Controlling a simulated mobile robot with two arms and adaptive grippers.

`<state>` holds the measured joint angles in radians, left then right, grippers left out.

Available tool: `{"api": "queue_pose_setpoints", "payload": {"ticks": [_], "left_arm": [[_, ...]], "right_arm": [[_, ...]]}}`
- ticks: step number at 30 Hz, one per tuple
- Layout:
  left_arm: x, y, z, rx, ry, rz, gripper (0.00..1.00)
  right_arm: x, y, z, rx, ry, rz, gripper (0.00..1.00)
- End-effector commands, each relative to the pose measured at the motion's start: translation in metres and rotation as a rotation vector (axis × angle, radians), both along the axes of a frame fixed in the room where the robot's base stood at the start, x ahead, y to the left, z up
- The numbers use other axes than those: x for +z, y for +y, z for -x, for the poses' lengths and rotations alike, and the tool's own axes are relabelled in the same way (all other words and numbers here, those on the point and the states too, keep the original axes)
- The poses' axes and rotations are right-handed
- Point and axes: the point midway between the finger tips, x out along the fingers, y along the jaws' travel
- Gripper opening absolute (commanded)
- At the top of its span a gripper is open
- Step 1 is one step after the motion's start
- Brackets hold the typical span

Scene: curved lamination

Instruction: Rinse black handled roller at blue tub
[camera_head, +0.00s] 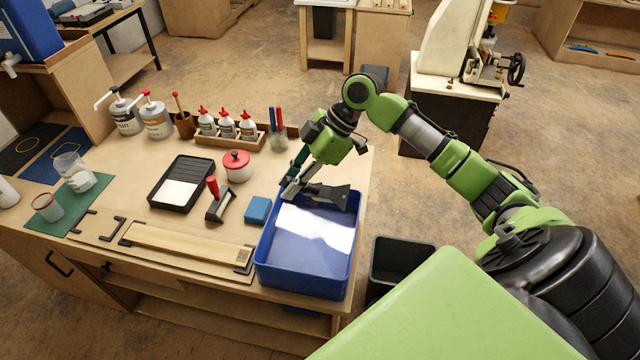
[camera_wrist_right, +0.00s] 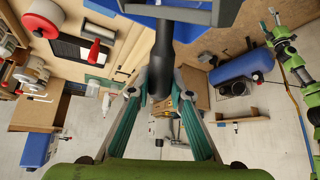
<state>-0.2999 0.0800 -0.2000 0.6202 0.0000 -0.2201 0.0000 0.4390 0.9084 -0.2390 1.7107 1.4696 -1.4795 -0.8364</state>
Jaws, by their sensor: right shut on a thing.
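The blue tub (camera_head: 262,268) stands at the right end of the workbench, with pale, shiny water in it. My right gripper (camera_head: 292,188) is at the tub's far rim, shut on the black handled roller (camera_head: 328,196). The roller's dark head lies over the far part of the tub; whether it touches the water I cannot tell. My left gripper is not in view.
A blue sponge (camera_head: 257,209) and a red-handled roller (camera_head: 217,202) lie left of the tub. A black tray (camera_head: 181,184), red-lidded pot (camera_head: 237,165) and wooden bottle rack (camera_head: 232,141) stand behind. A black bin (camera_head: 398,262) is right of the bench.

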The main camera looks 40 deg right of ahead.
Motion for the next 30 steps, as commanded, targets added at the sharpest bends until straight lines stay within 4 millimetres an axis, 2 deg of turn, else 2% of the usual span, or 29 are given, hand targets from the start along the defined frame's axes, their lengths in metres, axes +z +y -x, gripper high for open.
{"api": "queue_pose_setpoints", "payload": {"ticks": [10, 22, 30], "left_arm": [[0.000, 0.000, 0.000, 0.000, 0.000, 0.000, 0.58], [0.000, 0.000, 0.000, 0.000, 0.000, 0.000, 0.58], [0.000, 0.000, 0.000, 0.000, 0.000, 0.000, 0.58]], "right_arm": [[0.004, 0.000, 0.000, 0.000, -0.002, 0.000, 0.00], [0.038, 0.000, -0.001, -0.001, -0.003, 0.000, 0.00], [0.041, 0.000, 0.000, -0.001, -0.001, 0.000, 0.00]]}}
